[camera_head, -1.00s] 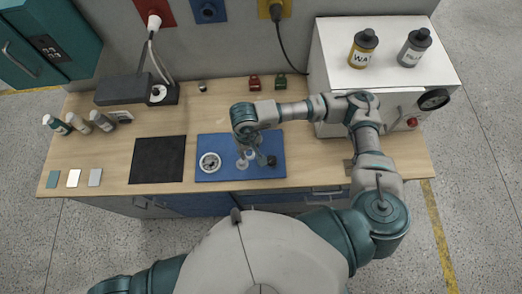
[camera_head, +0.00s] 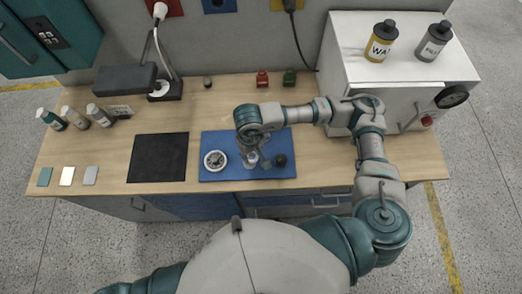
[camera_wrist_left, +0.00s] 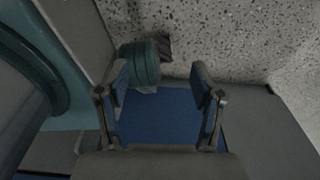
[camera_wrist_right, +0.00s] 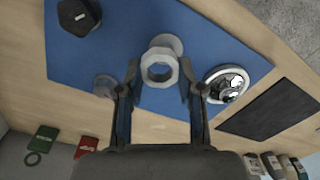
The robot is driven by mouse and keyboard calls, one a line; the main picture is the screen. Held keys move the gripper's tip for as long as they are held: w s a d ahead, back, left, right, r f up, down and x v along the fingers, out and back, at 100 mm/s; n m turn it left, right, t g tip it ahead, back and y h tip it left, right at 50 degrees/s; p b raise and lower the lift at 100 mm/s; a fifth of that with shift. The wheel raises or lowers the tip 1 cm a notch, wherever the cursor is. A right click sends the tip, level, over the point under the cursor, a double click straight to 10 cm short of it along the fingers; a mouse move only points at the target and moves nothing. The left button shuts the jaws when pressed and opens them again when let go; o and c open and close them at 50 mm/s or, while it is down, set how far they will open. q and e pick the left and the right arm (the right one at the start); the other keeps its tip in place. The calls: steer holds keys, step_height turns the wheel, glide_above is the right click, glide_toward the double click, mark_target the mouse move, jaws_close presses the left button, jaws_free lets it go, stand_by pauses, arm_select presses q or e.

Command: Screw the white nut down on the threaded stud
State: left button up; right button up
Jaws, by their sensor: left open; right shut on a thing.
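The white nut (camera_wrist_right: 158,66) is a pale ring between the fingertips of my right gripper (camera_wrist_right: 158,76). The gripper is shut on it, above the blue mat (camera_wrist_right: 105,50). A pale round disc (camera_wrist_right: 167,42) shows partly behind the nut; I cannot tell whether it is the stud's base. The threaded stud is not clearly visible, and I cannot tell whether the nut is around it. In the head view my right gripper (camera_head: 250,158) points down over the mat (camera_head: 225,176). My left gripper (camera_wrist_left: 160,82) is open and empty, away from the nut.
A round white-rimmed part (camera_head: 215,160) and a dark knob (camera_head: 281,160) sit on the mat. Another grey disc (camera_wrist_right: 105,85) lies near its edge. A black pad (camera_head: 158,158) lies left of the mat. A white cabinet (camera_head: 340,70) stands at the right.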

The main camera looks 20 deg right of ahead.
steer(key=a, duration=0.1)
steer(key=a+f, duration=0.1)
steer(key=w+a+b, duration=0.1)
steer(key=a, duration=0.1)
steer(key=shift+w+f, duration=0.1)
steer(key=shift+f, duration=0.3)
steer(key=shift+d, duration=0.15)
steer(key=d, duration=0.5)
steer(key=shift+s, duration=0.4)
steer(key=shift+s+a+r, duration=0.1)
steer(key=shift+s+a, duration=0.05)
steer(key=shift+a, duration=0.4)
steer(key=a, duration=0.2)
steer(key=w+a, duration=0.1)
steer(key=a, duration=0.1)
steer(key=shift+a, duration=0.1)
steer(key=shift+b, duration=0.3)
steer(key=shift+d, duration=0.4)
steer(key=shift+s+d, duration=0.35)
steer(key=shift+s, duration=0.1)
steer(key=shift+a+r, duration=0.1)
steer(key=shift+a, duration=0.6)
arm_select(q)
steer(key=a+f, duration=0.1)
steer(key=a, duration=0.1)
steer(key=a+f, duration=0.2)
steer(key=shift+s+a+f, duration=0.1)
steer(key=shift+s+f, duration=0.05)
arm_select(e)
steer(key=shift+w, duration=0.2)
